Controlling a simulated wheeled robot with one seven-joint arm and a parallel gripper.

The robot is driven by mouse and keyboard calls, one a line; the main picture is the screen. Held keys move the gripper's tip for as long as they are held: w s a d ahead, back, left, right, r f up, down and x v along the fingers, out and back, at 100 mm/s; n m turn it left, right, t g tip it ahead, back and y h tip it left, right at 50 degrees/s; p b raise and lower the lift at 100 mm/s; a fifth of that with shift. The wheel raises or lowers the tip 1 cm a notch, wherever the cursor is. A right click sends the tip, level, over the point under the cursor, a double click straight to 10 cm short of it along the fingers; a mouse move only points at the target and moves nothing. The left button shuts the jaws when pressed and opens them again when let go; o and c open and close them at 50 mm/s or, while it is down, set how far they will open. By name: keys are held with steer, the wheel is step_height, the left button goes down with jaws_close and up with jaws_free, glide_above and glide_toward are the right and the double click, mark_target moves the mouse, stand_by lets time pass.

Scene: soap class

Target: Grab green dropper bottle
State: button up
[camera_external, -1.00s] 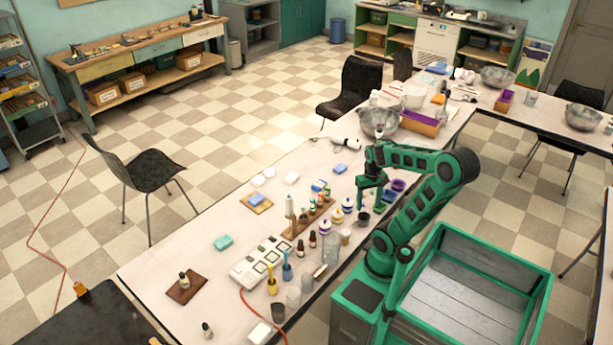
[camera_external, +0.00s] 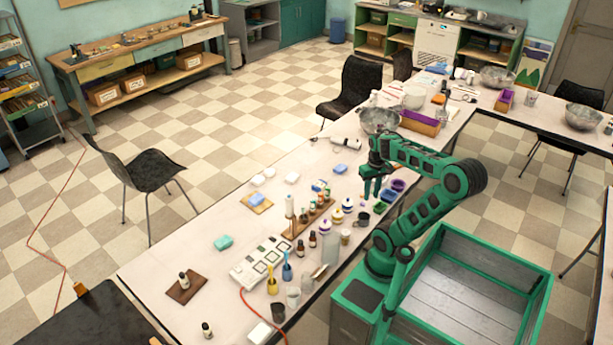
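A wooden rack (camera_external: 299,231) on the long table holds several small dropper bottles (camera_external: 312,207), some with greenish parts. They are too small to tell which one is the green one. My gripper (camera_external: 372,197) hangs above the table, to the right of the rack and apart from it. It points down, its two fingers are a little apart, and nothing shows between them. Two dark dropper bottles (camera_external: 312,240) stand in front of the rack.
White bottles with coloured bands (camera_external: 348,205) stand between rack and gripper. Dark and purple cups (camera_external: 397,186) are close to the gripper's right. A white panel (camera_external: 261,262), beakers and blue and yellow bottles crowd the front. A metal bowl (camera_external: 380,121) stands behind. The left table edge is clearer.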

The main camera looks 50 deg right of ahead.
steer(key=w+d+f+n+t+y, duration=0.2)
steer(key=w+f+n, duration=0.15)
steer(key=w, duration=0.55)
steer(key=w+d+f+n+t+y, duration=0.25)
steer(key=w+n, duration=0.25)
steer(key=w, duration=0.4)
steer(key=w+d+r+n+t+y, duration=0.2)
steer(key=w+d+r+n+t, duration=0.25)
steer(key=d+t, duration=0.3)
steer(key=m, duration=0.1)
glide_toward(327, 194)
steer(key=w+r, duration=0.1)
steer(key=w, duration=0.3)
steer(key=shift+g, duration=0.3)
steer(key=x, duration=0.4)
steer(key=shift+w+a+f, duration=0.15)
steer(key=shift+a+f, duration=0.05)
steer(key=shift+r+x, duration=0.15)
steer(key=shift+x, duration=1.3)
steer(key=shift+r+x, duration=0.1)
steer(key=shift+x, duration=1.35)
steer(key=shift+a, duration=0.1)
